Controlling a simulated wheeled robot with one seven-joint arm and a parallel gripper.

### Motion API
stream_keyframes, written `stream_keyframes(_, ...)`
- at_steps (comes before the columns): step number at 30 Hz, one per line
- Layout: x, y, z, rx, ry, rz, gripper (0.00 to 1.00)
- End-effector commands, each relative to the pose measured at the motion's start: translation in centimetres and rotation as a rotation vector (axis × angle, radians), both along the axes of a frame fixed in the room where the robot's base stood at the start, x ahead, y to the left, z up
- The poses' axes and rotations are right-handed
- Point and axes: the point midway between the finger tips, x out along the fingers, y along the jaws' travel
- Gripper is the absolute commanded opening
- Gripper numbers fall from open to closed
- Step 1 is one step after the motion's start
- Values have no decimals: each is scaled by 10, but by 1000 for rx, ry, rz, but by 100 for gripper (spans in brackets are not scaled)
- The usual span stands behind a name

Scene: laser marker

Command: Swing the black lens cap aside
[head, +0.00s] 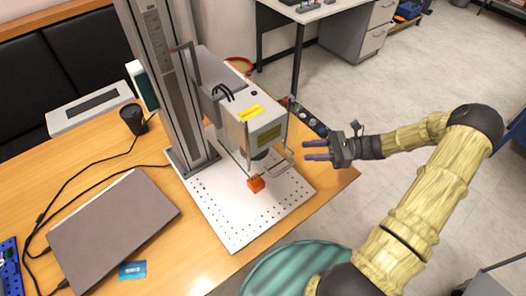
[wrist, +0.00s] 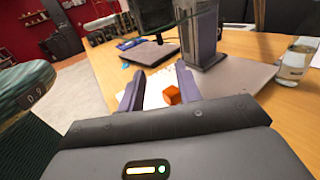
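The laser marker's light-grey head (head: 250,118) hangs on a tall column over a perforated white plate (head: 227,222). A dark round part, seemingly the black lens cap (head: 262,154), shows under the head; its hinge and exact position are too small to tell. My gripper (head: 305,150) is to the right of the head, beside the thin bracket at its front corner, with its fingers pointing left. In the wrist view my gripper (wrist: 158,86) has its fingers apart with nothing held between them. The lens cap cannot be made out in the wrist view.
An orange block (head: 256,184) sits on the plate below the head. A closed laptop (head: 115,230), a black cup (head: 133,118) and cables lie on the wooden table to the left. Open floor (head: 400,80) lies right of the table. A green round stool (head: 290,268) stands in front.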

Motion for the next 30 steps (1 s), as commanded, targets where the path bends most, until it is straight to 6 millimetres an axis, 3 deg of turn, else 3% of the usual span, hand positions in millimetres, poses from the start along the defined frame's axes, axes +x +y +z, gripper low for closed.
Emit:
stream_keyframes(21,-1,127,2,1,1,3,34)
stream_keyframes(30,-1,147,1,-1,-1,0,34)
